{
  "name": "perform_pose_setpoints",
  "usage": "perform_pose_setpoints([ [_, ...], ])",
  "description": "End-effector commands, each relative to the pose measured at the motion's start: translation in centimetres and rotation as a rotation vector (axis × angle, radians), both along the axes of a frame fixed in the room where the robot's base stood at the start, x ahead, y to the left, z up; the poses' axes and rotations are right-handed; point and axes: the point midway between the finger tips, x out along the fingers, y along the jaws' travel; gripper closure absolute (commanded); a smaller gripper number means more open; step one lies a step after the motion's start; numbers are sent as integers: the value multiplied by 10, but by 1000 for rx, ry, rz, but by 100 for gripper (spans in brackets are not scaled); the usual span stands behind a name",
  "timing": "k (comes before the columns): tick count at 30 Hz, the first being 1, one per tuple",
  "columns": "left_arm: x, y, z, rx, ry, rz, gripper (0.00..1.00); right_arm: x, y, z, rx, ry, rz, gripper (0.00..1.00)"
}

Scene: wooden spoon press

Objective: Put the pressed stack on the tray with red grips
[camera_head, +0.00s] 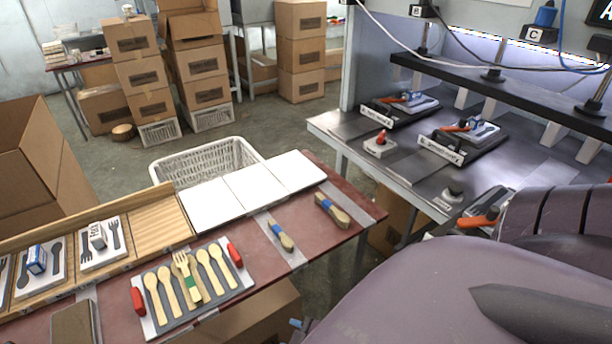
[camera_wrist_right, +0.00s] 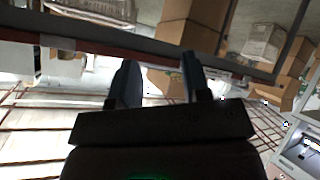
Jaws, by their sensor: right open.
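The tray with red grips (camera_head: 246,284) lies on the red-topped table, with a red grip at each end. Several wooden spoons lie on it, and a wooden fork bundle (camera_head: 187,277) with a green band lies across its middle. Two wooden bundles with blue bands lie farther right on the table: a thinner one (camera_head: 281,236) and a thicker one (camera_head: 331,211) near the right end. I cannot tell which stack is pressed. My right gripper (camera_wrist_right: 160,85) is open in the right wrist view, with nothing visible between its fingers. My left gripper does not show.
White boards (camera_head: 250,188) and a wooden rack with cutlery cards (camera_head: 103,243) line the table's back edge. A white basket (camera_head: 205,160) stands behind. Presses with orange handles (camera_head: 460,140) stand on the metal bench at right. My arm covers the lower right.

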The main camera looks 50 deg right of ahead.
Motion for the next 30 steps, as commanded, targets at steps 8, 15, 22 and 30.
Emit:
perform_pose_setpoints([
  [8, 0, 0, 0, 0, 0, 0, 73, -18, -16, -1, 283, -5, -181, 56],
  [15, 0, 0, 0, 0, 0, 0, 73, -18, -17, -1, 300, -4, -192, 56],
  [22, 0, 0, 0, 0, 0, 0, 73, -18, -17, -1, 299, -4, -191, 56],
  [30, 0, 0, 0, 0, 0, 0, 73, -18, -17, -1, 298, -4, -190, 56],
])
